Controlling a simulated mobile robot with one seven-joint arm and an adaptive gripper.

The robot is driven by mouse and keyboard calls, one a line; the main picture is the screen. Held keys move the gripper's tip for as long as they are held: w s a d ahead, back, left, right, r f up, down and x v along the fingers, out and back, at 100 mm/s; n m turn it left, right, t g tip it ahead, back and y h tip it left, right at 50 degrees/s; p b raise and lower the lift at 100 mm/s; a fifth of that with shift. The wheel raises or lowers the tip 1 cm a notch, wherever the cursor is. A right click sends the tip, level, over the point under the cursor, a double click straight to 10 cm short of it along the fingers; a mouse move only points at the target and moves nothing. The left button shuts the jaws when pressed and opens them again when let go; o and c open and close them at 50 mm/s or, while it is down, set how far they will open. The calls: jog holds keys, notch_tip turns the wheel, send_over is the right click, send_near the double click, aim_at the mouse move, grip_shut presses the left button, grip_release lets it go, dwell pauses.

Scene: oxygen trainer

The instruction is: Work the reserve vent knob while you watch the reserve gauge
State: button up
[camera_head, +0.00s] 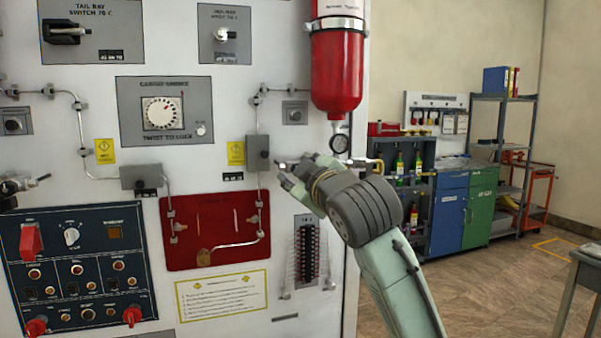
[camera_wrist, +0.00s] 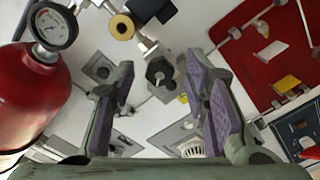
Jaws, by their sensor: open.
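The reserve gauge (camera_head: 340,143) is a small round white dial below the red cylinder (camera_head: 336,70). It also shows large at the upper left of the wrist view (camera_wrist: 52,27), where its needle is too small to read surely. My gripper (camera_head: 285,172) is in front of the panel, left of and below the gauge. In the wrist view its two fingers are apart, with a dark many-sided knob (camera_wrist: 159,71) between and beyond the tips. This looks like the vent knob; I see no label. I cannot tell the distance to it. Nothing is held.
A brass fitting (camera_wrist: 122,26) and a black part (camera_wrist: 152,9) stand close to the fingers in the wrist view. Metal pipes and a grey box (camera_head: 257,152) lie left of my gripper. The red plate (camera_head: 190,245) is lower left. Open floor lies right.

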jog(key=shift+s, duration=0.1)
jog(key=v, duration=1.2)
dwell(3.1)
